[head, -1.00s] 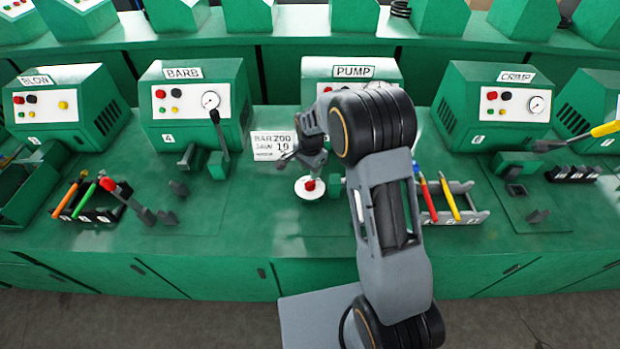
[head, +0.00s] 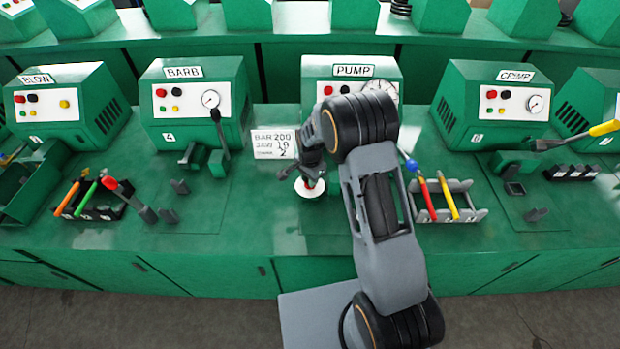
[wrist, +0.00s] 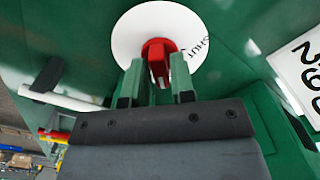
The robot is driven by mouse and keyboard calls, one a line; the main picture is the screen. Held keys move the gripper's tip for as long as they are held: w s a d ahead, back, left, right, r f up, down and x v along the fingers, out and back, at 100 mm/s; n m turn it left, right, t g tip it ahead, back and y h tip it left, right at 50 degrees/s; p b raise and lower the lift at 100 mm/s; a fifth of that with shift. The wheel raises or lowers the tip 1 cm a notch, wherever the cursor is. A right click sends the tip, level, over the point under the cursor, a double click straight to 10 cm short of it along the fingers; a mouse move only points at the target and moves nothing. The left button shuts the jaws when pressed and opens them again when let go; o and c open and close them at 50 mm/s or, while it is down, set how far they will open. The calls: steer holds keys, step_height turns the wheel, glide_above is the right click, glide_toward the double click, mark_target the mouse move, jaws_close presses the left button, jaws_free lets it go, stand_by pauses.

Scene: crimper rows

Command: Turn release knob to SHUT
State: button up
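The release knob is red and sits in the middle of a white disc. In the wrist view the knob (wrist: 158,58) stands out from the disc (wrist: 128,35), and the word SHUT is printed to its right. My gripper (wrist: 157,88) is open, its two fingers apart at the lower end of the knob, one on each side. I cannot tell whether they touch it. In the head view my gripper (head: 311,176) is low over the disc (head: 309,193) and hides most of the knob.
The PUMP machine (head: 318,68) stands behind, partly hidden by my arm. A white sign (head: 272,144) with numbers is left of the gripper. A rack with red and yellow tools (head: 470,214) is at the right.

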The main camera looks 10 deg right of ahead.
jaws_close()
steer(key=shift+n, duration=0.3)
steer(key=n+b, duration=0.2)
steer(key=shift+f+n, duration=0.15)
steer(key=shift+n, duration=0.15)
steer(key=n+b, duration=0.2)
steer(key=n, duration=0.2)
steer(key=shift+n+b, duration=0.3)
steer(key=shift+b, duration=0.05)
steer(key=n+b, duration=0.2)
steer(key=n, duration=0.3)
steer(key=n+b, duration=0.1)
steer(key=n, duration=0.4)
steer(key=shift+r+n, duration=0.2)
steer(key=shift+n, duration=0.1)
